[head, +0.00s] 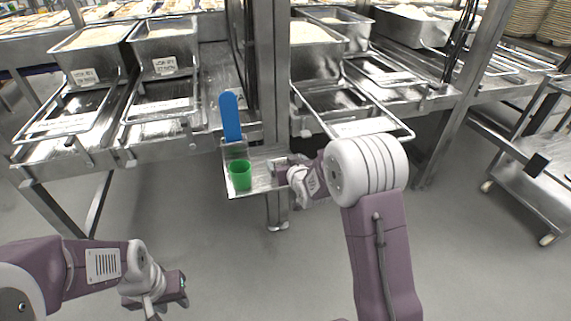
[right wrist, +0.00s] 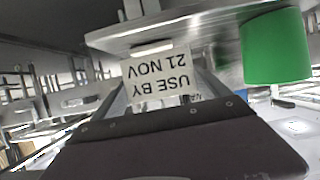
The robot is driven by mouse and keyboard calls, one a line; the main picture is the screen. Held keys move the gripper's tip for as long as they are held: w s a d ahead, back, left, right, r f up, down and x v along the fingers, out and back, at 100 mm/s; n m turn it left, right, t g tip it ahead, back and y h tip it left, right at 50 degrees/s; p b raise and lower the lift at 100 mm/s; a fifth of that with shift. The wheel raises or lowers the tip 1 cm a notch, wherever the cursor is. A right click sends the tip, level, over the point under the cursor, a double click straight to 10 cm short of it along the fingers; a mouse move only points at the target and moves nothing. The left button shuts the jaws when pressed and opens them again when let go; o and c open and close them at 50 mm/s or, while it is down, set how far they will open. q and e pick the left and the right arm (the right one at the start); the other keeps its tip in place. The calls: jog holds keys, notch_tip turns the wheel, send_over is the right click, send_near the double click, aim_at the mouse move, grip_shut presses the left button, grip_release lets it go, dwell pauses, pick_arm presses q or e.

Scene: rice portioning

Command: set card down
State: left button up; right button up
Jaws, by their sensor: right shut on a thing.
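A white card (right wrist: 157,78) printed "USE BY 21 NOV" shows upside down in the right wrist view. My right gripper (head: 282,168) is shut on it, at the right side of a small metal shelf (head: 262,183). In the head view I cannot make out the card at the gripper. My left gripper (head: 178,291) hangs low at the lower left, over the floor and away from everything; I cannot tell whether its jaws are open.
A green cup (head: 240,175) stands on the shelf, and a blue paddle-shaped thing (head: 230,116) rises behind it. A metal post (head: 268,70) stands behind the shelf. Labelled metal bins (head: 163,48) line the counter. Open floor lies in front.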

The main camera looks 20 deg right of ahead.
jog(key=shift+f, duration=0.15)
jog(key=o, duration=1.2)
jog(key=shift+c, duration=0.2)
jog(key=shift+r, duration=0.3)
jog(key=p+v, duration=0.2)
jog(key=v, duration=1)
jog(key=s+f+g, duration=0.5)
jog(key=s+g, duration=0.1)
jog(key=s, duration=0.4)
jog(key=s+f+g, duration=0.5)
jog(key=s+g, duration=0.1)
jog(key=s, duration=0.5)
jog(key=shift+s+f+m, duration=0.2)
jog(key=shift+f+m, duration=0.1)
jog(key=shift+f, duration=0.05)
jog(key=shift+r, duration=0.1)
